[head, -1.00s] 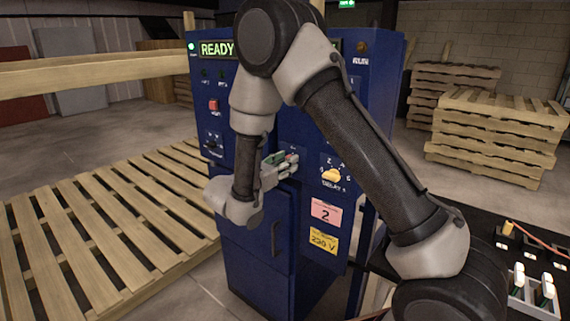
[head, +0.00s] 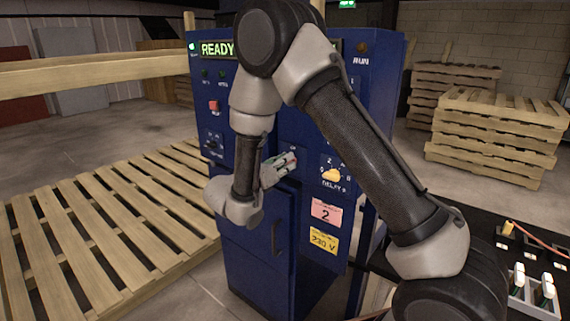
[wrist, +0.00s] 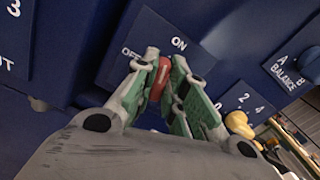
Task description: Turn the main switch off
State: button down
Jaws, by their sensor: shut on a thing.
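The main switch's red handle (wrist: 160,80) stands on a dark blue plate (wrist: 190,62) lettered OFF and ON in the wrist view. My gripper (wrist: 163,72) is shut on this handle, its green-padded fingers on either side.
A yellow selector knob (head: 332,174) sits right of the switch; it also shows in the wrist view (wrist: 238,122). A READY display (head: 216,49) is at the upper left. A pallet (head: 100,235) lies at left, and stacked pallets (head: 495,135) stand at right.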

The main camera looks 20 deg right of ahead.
jog(key=shift+w+a+f+n, duration=0.1)
jog(key=shift+n, duration=3.5)
jog(key=shift+w+f+n, duration=0.1)
jog(key=shift+n, duration=3.5)
jog(key=c, duration=1.5)
grip_release()
jog(key=shift+o, duration=0.2)
jog(key=v, duration=1.2)
